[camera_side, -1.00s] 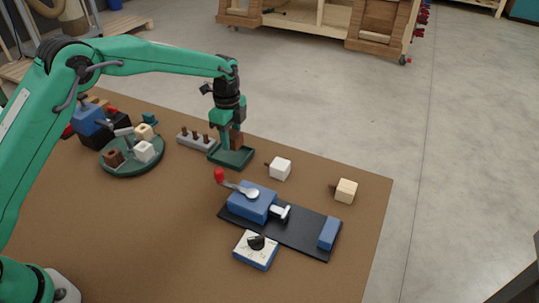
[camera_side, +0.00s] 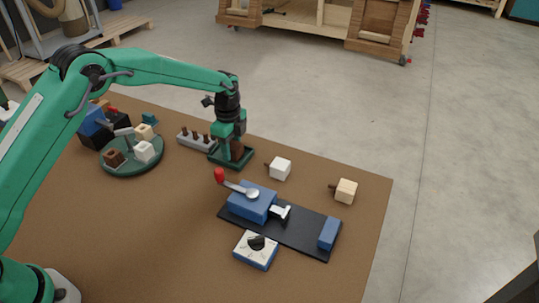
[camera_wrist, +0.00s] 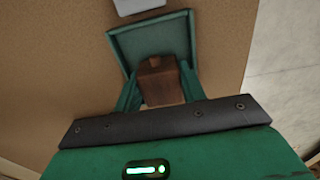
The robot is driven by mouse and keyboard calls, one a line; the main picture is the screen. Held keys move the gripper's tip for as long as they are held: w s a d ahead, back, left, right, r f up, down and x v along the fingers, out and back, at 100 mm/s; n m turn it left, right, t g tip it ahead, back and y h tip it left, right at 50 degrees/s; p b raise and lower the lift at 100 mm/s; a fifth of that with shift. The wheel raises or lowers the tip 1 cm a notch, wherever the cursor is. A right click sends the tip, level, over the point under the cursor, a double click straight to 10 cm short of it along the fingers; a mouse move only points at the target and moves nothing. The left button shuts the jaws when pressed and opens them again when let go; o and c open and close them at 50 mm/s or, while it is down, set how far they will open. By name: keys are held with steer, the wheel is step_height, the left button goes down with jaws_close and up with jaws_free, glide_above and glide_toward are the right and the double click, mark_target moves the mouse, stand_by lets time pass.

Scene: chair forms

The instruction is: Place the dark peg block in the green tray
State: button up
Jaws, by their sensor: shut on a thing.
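The green tray (camera_side: 216,160) lies on the brown table top, right of the grey peg rack. In the wrist view the tray (camera_wrist: 122,45) has low raised walls. My gripper (camera_side: 231,157) points down over the tray. It is shut on the dark brown peg block (camera_side: 237,152). In the wrist view the block (camera_wrist: 158,80) sits between the green fingers of my gripper (camera_wrist: 160,90), over the near part of the tray. I cannot tell whether the block touches the tray floor. The fingers partly hide the block in the side view.
A grey rack (camera_side: 194,138) with brown pegs stands left of the tray. A white block (camera_side: 279,168) and a cream block (camera_side: 345,191) lie to the right. A blue clamp (camera_side: 252,202) with a red-knobbed lever is in front. A round green plate (camera_side: 132,169) holds several blocks.

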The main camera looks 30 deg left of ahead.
mark_target(232, 144)
steer(key=shift+f, duration=0.15)
steer(key=o, duration=0.7)
steer(key=shift+r, duration=0.2)
steer(key=shift+r, duration=6)
